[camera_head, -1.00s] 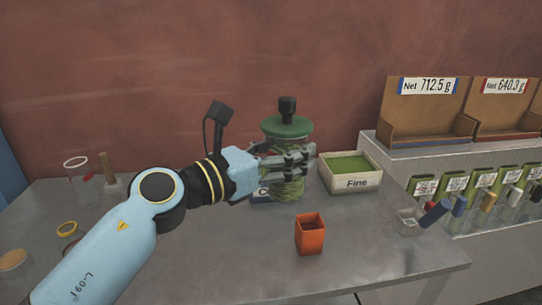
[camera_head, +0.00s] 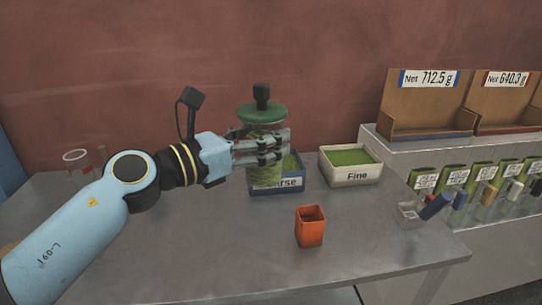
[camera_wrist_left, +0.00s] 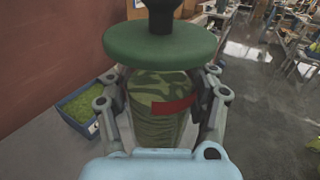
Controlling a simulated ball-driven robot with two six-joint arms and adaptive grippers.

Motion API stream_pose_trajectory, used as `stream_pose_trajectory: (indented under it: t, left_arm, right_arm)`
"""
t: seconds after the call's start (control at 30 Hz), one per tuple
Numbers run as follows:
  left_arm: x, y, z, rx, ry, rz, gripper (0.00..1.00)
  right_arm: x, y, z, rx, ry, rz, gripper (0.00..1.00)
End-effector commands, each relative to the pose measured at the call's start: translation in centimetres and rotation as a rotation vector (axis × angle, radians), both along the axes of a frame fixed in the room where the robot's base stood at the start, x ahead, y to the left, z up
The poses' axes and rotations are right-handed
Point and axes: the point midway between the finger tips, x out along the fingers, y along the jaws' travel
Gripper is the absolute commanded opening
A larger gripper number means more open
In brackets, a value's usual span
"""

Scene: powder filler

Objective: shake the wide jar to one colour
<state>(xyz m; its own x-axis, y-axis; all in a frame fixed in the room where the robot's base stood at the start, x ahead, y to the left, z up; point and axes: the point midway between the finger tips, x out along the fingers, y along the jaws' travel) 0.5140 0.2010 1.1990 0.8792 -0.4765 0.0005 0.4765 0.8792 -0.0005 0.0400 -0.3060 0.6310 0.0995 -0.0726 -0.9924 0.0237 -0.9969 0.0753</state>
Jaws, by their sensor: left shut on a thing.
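The wide jar (camera_head: 266,172) is clear glass with a green lid (camera_head: 262,114) and a black knob on top. My left gripper (camera_head: 268,150) is shut around the jar's body and holds it upright, in front of the coarse bin. In the left wrist view the jar (camera_wrist_left: 158,95) shows dark and light green powder in patches and streaks, not one even colour. A red strip crosses its side. The fingers stand on both sides of the jar, under the lid's wide rim. My right gripper is not in view.
A blue bin marked "Coarse" (camera_head: 290,183) and a white bin marked "Fine" (camera_head: 351,177) hold green powder at the table's back. An orange square cup (camera_head: 310,227) stands in front. Labelled packets (camera_head: 456,178) line the right shelf. The front middle of the table (camera_head: 220,250) is clear.

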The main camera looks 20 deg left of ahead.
Motion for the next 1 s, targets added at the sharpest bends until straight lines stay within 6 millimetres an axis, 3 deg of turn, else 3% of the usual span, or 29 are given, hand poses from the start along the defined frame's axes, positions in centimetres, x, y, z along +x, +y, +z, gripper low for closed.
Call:
stream_pose_trajectory:
  t: [0.13,0.27,0.37,0.77,0.87,1.0]
  left_arm:
    - [0.0,2.4,-0.3,0.008,-0.002,-0.001,0.28]
    - [0.0,3.1,-0.1,0.001,0.0,-0.001,0.28]
    - [0.0,2.2,0.2,-0.005,-0.001,0.0,0.28]
    - [0.0,-5.3,0.2,-0.005,-0.001,0.001,0.28]
    - [0.0,-5.8,0.1,0.0,-0.001,0.0,0.28]
    - [0.0,-4.3,-0.2,0.008,-0.001,-0.001,0.28]
  right_arm:
    - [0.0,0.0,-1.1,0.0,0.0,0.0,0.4]
    - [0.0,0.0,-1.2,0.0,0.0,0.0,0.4]
    - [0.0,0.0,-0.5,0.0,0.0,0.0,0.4]
    - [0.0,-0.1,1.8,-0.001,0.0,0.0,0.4]
    - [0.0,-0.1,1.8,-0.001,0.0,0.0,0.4]
    - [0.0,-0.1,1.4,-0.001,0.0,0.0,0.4]
